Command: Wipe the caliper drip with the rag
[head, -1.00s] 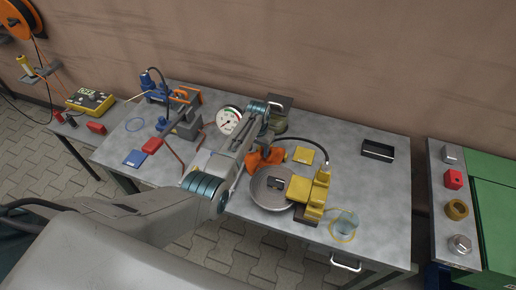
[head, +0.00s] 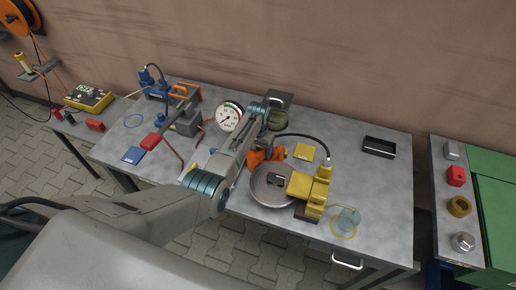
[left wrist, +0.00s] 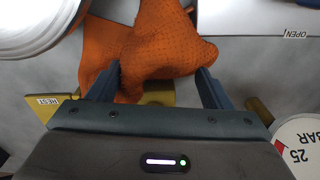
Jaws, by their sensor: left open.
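The orange rag (head: 263,157) lies bunched up on the bench, behind the round metal disc (head: 268,197). The yellow caliper (head: 316,192) sits at the disc's right edge. I cannot make out a drip on it. My left gripper (head: 277,122) is above the bench just behind the rag, pointing down. In the left wrist view its two fingers (left wrist: 158,82) stand apart, one on each side of the rag (left wrist: 165,42), and are open. I cannot tell whether they touch it. My right gripper is not in view.
A pressure gauge (head: 229,118) stands left of my wrist. A yellow plate (head: 304,152) and black tray (head: 379,147) lie to the right. The bench's right side is mostly clear.

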